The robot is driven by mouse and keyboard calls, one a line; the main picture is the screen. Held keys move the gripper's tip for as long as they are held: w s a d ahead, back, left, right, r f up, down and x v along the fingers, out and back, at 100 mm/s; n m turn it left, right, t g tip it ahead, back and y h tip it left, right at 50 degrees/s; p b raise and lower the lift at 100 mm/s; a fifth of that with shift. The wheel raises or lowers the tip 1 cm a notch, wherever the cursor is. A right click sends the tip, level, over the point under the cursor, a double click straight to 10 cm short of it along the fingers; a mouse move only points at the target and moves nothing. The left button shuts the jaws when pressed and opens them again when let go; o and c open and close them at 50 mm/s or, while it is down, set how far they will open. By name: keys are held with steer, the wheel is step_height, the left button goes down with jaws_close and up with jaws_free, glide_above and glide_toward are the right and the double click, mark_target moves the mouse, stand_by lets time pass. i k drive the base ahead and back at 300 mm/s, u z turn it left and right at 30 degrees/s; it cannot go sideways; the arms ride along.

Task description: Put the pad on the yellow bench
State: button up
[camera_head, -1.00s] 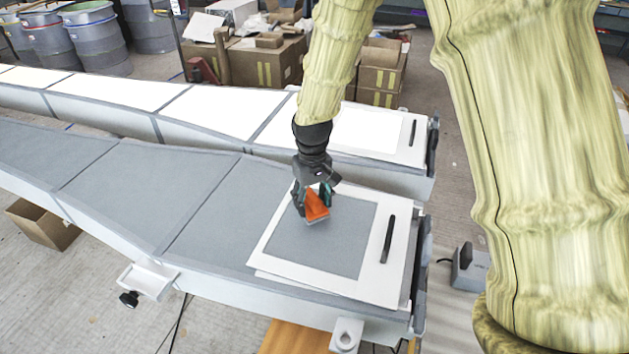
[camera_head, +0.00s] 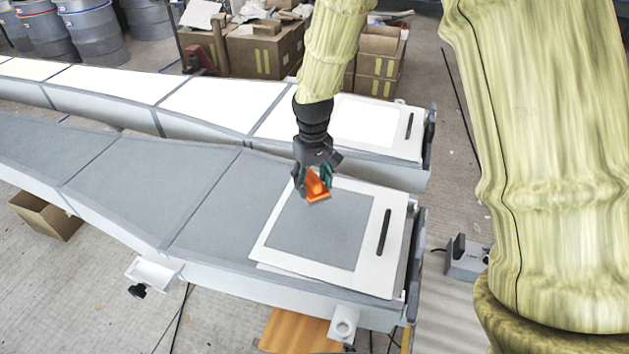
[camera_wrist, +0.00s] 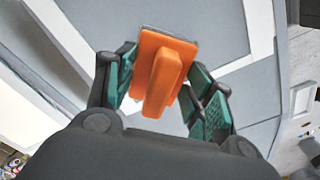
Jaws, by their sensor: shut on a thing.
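The pad (camera_head: 318,187) is an orange block with an upright grip and a thin grey base. My gripper (camera_head: 313,186) is shut on the pad and holds it over the upper edge of a white-framed grey panel on the near mould. In the wrist view, the orange pad (camera_wrist: 165,72) sits between my gripper's teal fingers (camera_wrist: 165,90). A yellow-orange wooden surface (camera_head: 295,332), which looks like the yellow bench, shows at the bottom of the head view. It is partly hidden by the near mould.
The near grey mould (camera_head: 120,195) runs across the view. A second, white-topped mould (camera_head: 215,103) lies behind it. The framed panel (camera_head: 275,262) bears a black handle (camera_head: 384,232). Cardboard boxes (camera_head: 265,50) and drums (camera_head: 90,35) stand at the back. A white bracket (camera_head: 155,272) juts from the near mould.

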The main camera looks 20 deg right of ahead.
mark_target(439, 324)
steer(key=z, duration=1.25)
steer(key=k, duration=0.4)
steer(key=u, duration=0.05)
